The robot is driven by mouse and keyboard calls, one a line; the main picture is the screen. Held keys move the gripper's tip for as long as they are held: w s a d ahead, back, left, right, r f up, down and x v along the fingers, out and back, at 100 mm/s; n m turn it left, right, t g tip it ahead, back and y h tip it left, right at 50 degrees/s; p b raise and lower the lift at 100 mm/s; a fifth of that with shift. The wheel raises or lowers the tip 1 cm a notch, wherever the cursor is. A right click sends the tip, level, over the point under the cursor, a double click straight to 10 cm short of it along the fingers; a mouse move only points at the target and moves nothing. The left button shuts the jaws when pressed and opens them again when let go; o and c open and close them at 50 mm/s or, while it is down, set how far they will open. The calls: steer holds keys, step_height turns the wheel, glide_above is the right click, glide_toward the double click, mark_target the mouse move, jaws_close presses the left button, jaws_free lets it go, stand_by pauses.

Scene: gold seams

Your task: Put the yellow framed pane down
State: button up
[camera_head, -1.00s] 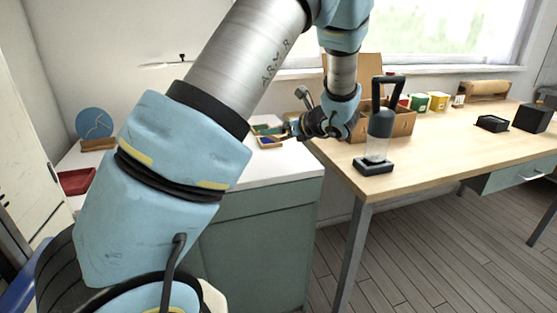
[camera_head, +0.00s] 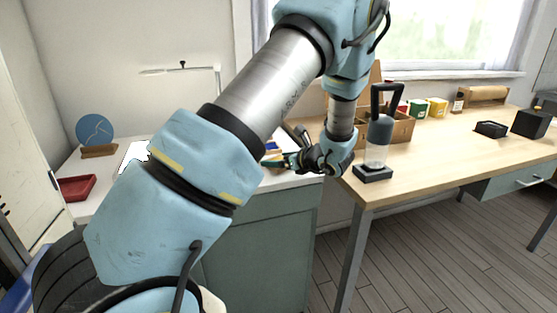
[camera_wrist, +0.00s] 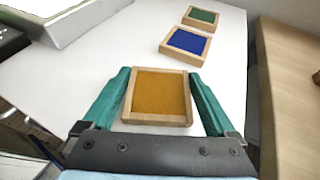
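The yellow framed pane (camera_wrist: 160,97) is an amber square in a light wood frame. In the wrist view it lies between the two teal fingers of my gripper (camera_wrist: 160,74), which close against the sides of its frame. I cannot tell whether its underside touches the white table top (camera_wrist: 226,90). In the head view my gripper (camera_head: 275,162) is low over the right end of that white top, and the yellow pane cannot be made out there.
A blue framed pane (camera_wrist: 187,44) and a green one (camera_wrist: 201,17) lie in a row beyond the yellow pane. A wooden bench (camera_head: 455,145) adjoins on the right, with a dark-handled lamp-like object (camera_head: 378,135) near its edge. A red tray (camera_head: 75,188) and blue disc (camera_head: 95,130) stand left.

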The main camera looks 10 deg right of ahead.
steer(key=shift+o, duration=0.5)
